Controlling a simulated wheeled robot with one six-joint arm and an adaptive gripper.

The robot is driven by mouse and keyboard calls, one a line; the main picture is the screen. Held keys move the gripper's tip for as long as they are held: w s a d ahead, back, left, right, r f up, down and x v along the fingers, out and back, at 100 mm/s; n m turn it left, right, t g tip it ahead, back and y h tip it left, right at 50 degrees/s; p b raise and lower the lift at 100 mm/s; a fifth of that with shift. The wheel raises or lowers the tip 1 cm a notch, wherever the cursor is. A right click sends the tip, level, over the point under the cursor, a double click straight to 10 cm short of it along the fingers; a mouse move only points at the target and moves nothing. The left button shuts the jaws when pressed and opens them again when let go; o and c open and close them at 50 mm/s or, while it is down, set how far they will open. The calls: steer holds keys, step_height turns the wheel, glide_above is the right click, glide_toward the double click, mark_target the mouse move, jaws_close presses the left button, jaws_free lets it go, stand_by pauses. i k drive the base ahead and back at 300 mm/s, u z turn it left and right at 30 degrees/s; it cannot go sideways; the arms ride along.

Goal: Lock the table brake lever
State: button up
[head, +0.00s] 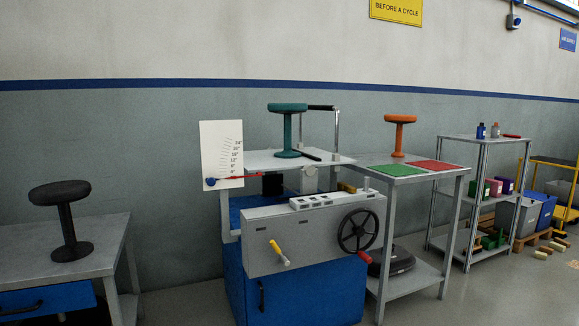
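The test machine has a blue cabinet (300,293) with a grey front panel (255,230) and a light table top (262,160). A short lever with a yellow end and a pale grip (279,253) slants down to the right on the front panel. A black handwheel (358,230) is to its right. A black bar (305,154) lies by the base of a teal stool (288,130) on the table top. A red pointer with a blue ball (211,181) crosses a white scale board (222,148). No label shows which part is the brake lever. My gripper is not in view.
A side table (450,172) holds an orange stool (399,134), a green mat (394,169) and a red mat (436,165). A bench (95,262) with a black stool (66,218) stands at left. A shelf (470,143) and bins (541,208) are at right.

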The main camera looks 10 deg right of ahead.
mark_target(278, 252)
steer(key=k, duration=0.5)
steer(key=u, duration=1.1)
steer(key=i, duration=0.9)
steer(key=z, duration=1.7)
